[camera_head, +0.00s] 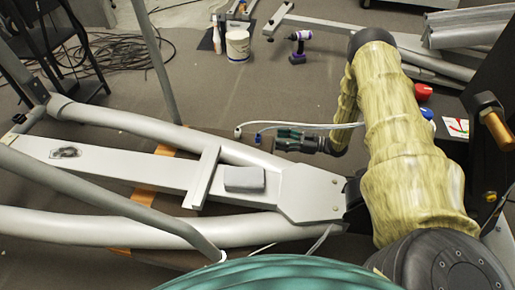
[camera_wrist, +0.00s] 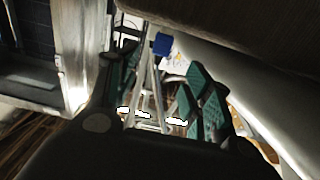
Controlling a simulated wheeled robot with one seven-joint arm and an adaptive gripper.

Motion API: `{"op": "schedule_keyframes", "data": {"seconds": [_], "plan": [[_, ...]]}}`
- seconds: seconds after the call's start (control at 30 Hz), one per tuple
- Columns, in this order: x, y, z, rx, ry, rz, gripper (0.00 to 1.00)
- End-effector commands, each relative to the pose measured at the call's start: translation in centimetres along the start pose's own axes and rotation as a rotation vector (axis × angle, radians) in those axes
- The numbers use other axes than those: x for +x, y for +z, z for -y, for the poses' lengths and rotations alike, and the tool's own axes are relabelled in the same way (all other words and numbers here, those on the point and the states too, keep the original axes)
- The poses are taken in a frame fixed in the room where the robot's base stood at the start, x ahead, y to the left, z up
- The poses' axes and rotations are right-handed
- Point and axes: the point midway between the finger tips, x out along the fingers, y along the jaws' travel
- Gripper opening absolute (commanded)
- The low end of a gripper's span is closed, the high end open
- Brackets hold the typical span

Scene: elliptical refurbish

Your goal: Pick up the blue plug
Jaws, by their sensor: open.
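My gripper (camera_head: 279,138) has teal finger pads and points left, low beside the grey metal frame. In the wrist view (camera_wrist: 160,75) its two fingers are apart, with no object held between them. The small blue plug (camera_wrist: 162,44) shows beyond the fingertips, near the middle between them. In the head view a small blue piece (camera_head: 257,140), likely the same plug, is just left of the fingertips, by the end of a pale cable (camera_head: 290,125). Contact with the fingers cannot be made out.
The grey metal frame (camera_head: 120,165) with its tubes fills the left and centre, and a grey block (camera_head: 244,179) lies on it. A white bucket (camera_head: 238,45) and purple drill (camera_head: 298,47) stand on the floor behind. Red (camera_head: 423,92) and blue (camera_head: 427,113) items are right of my arm.

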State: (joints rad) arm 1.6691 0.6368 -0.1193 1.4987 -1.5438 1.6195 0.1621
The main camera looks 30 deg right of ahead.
Motion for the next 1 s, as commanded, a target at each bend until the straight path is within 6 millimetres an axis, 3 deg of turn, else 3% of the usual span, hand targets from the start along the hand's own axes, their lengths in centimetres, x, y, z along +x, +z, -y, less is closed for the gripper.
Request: {"op": "schedule_keyframes", "data": {"seconds": [0.23,0.6,1.0], "plan": [[0.0,0.7,-0.2,-0.011,-0.019,-0.009,0.50],[4.6,0.7,-0.1,-0.010,-0.018,-0.008,0.50],[7.1,0.9,-0.1,-0.011,-0.018,-0.010,0.50]]}}
